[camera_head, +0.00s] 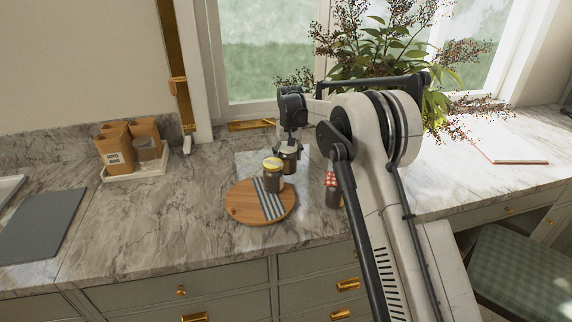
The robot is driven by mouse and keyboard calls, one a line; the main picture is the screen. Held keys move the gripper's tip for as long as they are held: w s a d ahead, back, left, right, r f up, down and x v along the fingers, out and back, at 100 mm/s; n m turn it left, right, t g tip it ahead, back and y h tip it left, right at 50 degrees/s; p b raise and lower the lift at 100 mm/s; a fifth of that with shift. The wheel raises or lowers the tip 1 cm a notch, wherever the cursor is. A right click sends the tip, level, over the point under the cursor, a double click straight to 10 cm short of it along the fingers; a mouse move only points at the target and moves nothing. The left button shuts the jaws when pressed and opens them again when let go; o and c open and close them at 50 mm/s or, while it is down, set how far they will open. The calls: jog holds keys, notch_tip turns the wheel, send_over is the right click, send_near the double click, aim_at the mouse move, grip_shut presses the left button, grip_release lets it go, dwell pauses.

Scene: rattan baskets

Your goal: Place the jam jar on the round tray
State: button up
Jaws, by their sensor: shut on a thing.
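The round wooden tray (240,205) lies on the marble counter with a striped cloth (268,200) across it. A dark jar with a yellow lid (273,183) stands at the tray's back edge, on or just over the cloth. My gripper (288,150) points down behind it and is shut on a dark jar with a pale lid (290,163). The yellow-lidded jar partly covers the held jar, so I cannot tell whether its base touches anything. Another dark jar with a red checked lid (332,193) stands right of the tray, partly hidden by my arm. No label is readable on any jar.
A grey board (42,225) lies at the far left. A leafy plant (395,50) stands by the window behind my arm. The counter left of the round tray is clear.

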aim_at(288, 164)
jog(key=shift+f+p, duration=0.3)
jog(key=shift+f, duration=1.5)
jog(key=shift+f, duration=0.15)
jog(key=o, duration=1.6)
jog(key=r, duration=0.4)
jog(key=s+r+b, duration=0.1)
jog(key=r, duration=0.7)
jog(key=shift+s+d+r, duration=0.2)
jog(key=shift+s+d, duration=0.05)
jog(key=shift+s, duration=0.05)
